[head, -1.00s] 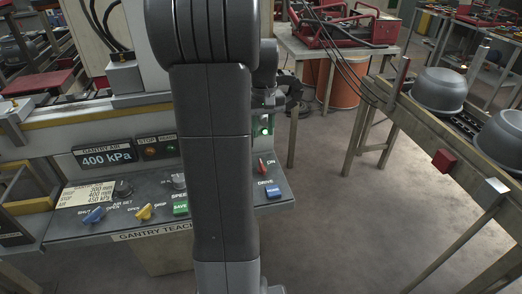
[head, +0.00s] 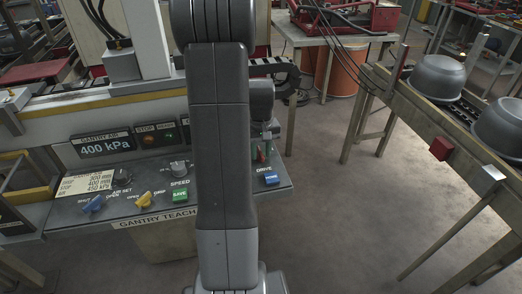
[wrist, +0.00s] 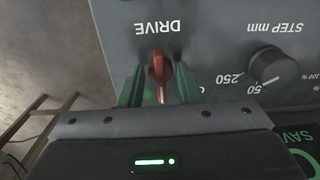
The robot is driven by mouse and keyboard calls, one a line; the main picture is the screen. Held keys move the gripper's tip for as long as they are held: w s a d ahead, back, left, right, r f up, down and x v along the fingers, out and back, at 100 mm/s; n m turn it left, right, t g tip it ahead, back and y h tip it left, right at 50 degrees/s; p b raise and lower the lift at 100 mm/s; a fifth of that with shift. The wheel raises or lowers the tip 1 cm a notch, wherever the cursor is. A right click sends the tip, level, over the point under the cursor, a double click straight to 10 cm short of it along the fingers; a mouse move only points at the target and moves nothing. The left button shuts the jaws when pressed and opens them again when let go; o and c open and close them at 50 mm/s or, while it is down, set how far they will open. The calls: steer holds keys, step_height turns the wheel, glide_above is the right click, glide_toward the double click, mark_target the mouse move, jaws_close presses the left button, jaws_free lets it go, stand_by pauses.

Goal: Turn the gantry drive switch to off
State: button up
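The red drive switch (wrist: 160,75) stands upright from the grey panel, next to the DRIVE label in the wrist view, where the lettering is upside down. My gripper (wrist: 159,88) has its two green fingers on either side of the switch, with narrow gaps showing between them and it. In the head view my gripper (head: 262,153) is low over the right end of the gantry teach panel (head: 225,200), and the switch is mostly hidden by it. I cannot make out the ON and OFF marks around the switch.
A blue button (head: 271,178) sits just in front of the switch. In the wrist view a black STEP knob (wrist: 271,67) is to the right. Open floor lies right of the panel.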

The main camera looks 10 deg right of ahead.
jaws_close()
steer(key=shift+n, duration=0.3)
steer(key=n, duration=0.4)
steer(key=shift+d, duration=0.15)
steer(key=shift+w+d+n+b, duration=0.1)
steer(key=shift+n+b, duration=0.2)
steer(key=shift+n, duration=1.8)
jaws_free()
